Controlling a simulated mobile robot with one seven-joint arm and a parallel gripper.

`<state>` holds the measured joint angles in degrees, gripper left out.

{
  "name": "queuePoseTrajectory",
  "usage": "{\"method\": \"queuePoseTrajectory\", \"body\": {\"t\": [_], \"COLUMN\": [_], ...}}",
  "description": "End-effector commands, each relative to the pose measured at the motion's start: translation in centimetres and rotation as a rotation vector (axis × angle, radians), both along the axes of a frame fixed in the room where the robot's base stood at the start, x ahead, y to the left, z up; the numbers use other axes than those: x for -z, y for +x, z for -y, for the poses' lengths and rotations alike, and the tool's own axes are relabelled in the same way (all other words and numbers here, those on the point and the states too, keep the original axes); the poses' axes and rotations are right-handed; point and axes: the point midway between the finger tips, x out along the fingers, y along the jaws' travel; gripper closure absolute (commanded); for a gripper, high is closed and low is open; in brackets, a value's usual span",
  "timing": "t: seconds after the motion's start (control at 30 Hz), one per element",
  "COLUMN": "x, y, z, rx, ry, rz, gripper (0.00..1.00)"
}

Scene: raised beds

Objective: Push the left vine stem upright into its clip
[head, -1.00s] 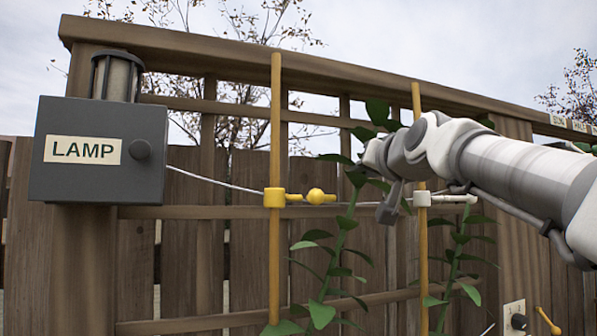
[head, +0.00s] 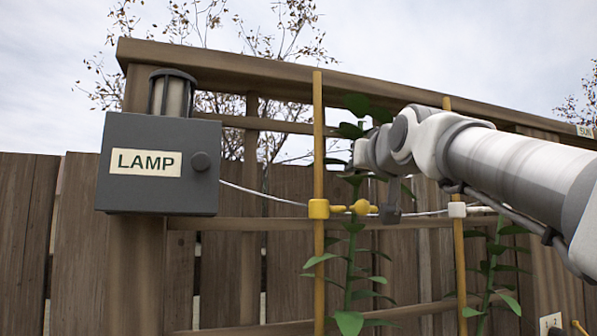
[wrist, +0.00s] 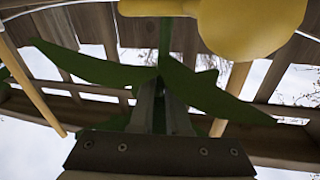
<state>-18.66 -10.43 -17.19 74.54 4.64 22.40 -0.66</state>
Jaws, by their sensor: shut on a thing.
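The left vine stem (head: 349,265) stands almost upright, with broad green leaves, close to the right of the left yellow pole (head: 318,150). Its yellow clip (head: 319,209) is on that pole, with an arm and ball reaching right. The stem crosses the clip's arm; I cannot tell whether it is seated. My gripper (head: 353,158) is at the stem's upper part, above the clip. In the wrist view my narrow fingers (wrist: 160,88) are shut on the green stem (wrist: 165,38). Leaves partly hide the grip, and the clip's ball (wrist: 250,25) is large and near.
A wooden trellis (head: 245,270) and fence stand close behind. A grey LAMP box (head: 200,190) is at left, with a pale wire running right. A second pole (head: 458,260) with a white clip (head: 457,210) and another vine (head: 492,265) stand at right, under my arm.

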Motion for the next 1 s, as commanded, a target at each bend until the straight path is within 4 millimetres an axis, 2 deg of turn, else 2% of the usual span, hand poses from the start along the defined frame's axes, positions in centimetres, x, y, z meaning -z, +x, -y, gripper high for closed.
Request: {"method": "queuePoseTrajectory", "body": {"t": [0.13, 0.17, 0.3, 0.33, 0.67, 0.87, 1.0], "x": [0.1, 0.1, 0.1, 0.1, 0.1, 0.4, 0.6], "y": [0.0, 0.0, 0.0, 0.0, -0.4, -3.5, -6.8], "z": [0.0, 0.0, 0.0, 0.0, 0.1, 0.3, 0.5], "rx": [0.000, 0.000, 0.000, 0.000, 0.000, 0.000, 0.001], "ry": [0.000, 0.000, 0.000, 0.000, 0.001, 0.000, 0.002], "rz": [-0.002, -0.002, -0.002, -0.002, 0.000, 0.004, 0.005], "gripper": [1.00, 0.84, 0.59, 0.55, 0.55, 0.55, 0.55]}}
